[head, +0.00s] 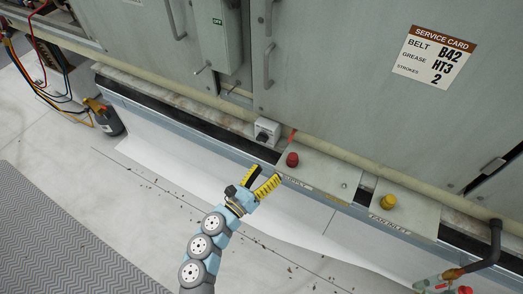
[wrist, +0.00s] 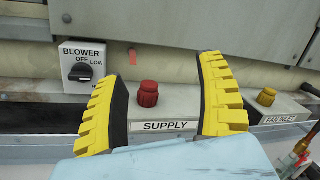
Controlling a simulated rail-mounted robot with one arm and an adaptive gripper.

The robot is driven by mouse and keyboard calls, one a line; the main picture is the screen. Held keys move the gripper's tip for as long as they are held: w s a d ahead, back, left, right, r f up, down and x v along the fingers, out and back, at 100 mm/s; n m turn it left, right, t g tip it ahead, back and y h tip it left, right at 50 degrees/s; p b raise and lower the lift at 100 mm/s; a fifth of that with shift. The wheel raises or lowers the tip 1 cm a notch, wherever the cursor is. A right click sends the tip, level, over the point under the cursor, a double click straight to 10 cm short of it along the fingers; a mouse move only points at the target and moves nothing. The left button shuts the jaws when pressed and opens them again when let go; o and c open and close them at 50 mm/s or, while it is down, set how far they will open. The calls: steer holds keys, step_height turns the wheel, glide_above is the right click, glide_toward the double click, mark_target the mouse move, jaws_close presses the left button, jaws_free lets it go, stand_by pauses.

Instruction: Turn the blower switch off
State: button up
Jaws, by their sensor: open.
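The blower switch (head: 267,132) is a small light box with a dark rotary knob, low on the front of the grey cabinet. In the wrist view the blower switch (wrist: 82,68) is at the upper left, marked BLOWER, OFF and LOW; its black knob lies roughly sideways, and I cannot tell which mark it points to. My gripper (head: 262,176) has yellow ridged fingers, spread apart and empty, below and in front of the switch. In the wrist view my gripper (wrist: 160,92) has its fingers either side of the SUPPLY cap, nearer to me, with the switch left of them.
A red cap (head: 292,160) on the SUPPLY box is just right of my gripper. A yellow cap (head: 388,201) on another labelled box is farther right. A service card (head: 435,57) is on the cabinet. A dark pipe (head: 494,243) stands at the lower right.

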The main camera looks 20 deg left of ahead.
mark_target(260, 141)
steer(key=a+f+m+y+b, duration=0.4)
steer(key=a+f, duration=0.3)
steer(key=a, duration=0.4)
steer(key=shift+n, duration=0.6)
steer(key=w+d+b, duration=0.1)
steer(key=w, duration=0.5)
steer(key=w+b, duration=0.1)
steer(key=w, duration=0.4)
steer(key=w+d+b, duration=0.1)
steer(key=w, duration=0.5)
steer(key=shift+w+d+f, duration=0.1)
steer(key=shift+w+d, duration=0.2)
steer(key=shift+d, duration=0.05)
steer(key=c, duration=1.2)
